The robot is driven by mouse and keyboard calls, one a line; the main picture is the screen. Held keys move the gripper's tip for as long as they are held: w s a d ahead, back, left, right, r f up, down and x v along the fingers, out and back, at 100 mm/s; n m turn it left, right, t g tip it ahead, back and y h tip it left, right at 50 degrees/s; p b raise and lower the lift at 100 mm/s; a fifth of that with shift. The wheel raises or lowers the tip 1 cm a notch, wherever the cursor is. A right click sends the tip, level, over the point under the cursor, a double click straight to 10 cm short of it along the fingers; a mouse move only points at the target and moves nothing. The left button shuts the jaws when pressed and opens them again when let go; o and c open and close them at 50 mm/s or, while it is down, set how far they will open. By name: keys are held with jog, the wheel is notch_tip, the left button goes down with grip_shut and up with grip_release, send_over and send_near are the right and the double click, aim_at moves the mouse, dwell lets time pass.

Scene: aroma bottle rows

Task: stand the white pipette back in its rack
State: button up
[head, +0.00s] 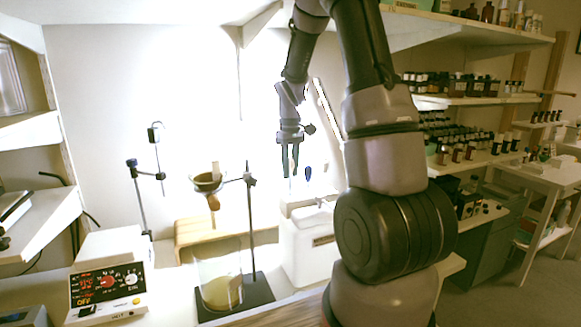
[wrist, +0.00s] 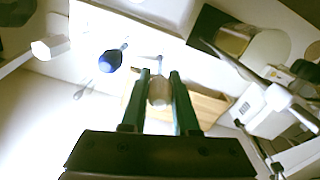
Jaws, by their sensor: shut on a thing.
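My gripper (head: 290,174) hangs pointing down over the white box (head: 306,254) at the middle of the bench. In the wrist view its two dark green fingers (wrist: 160,80) are closed on a pale, rounded piece, the white pipette (wrist: 160,92); its thin end runs on past the fingertips. In the head view the pipette is lost against the bright wall. A blue-bulbed pipette (head: 308,172) stands just right of the fingers; it also shows in the wrist view (wrist: 111,60). The rack's holes are not clear in either view.
Left of the gripper a stand (head: 250,215) holds a funnel (head: 207,183) above a glass beaker (head: 219,288). A heater with red displays (head: 108,282) is at front left. A wooden riser (head: 188,236) is behind. Bottle shelves (head: 470,100) fill the right side.

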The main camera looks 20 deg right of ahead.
jog(key=shift+f, duration=0.35)
dwell(0.3)
jog(key=shift+f, duration=0.75)
jog(key=shift+f, duration=0.2)
jog(key=o, duration=0.8)
jog(key=shift+c, duration=0.2)
jog(key=shift+r, duration=2.5)
jog(key=shift+r, duration=0.1)
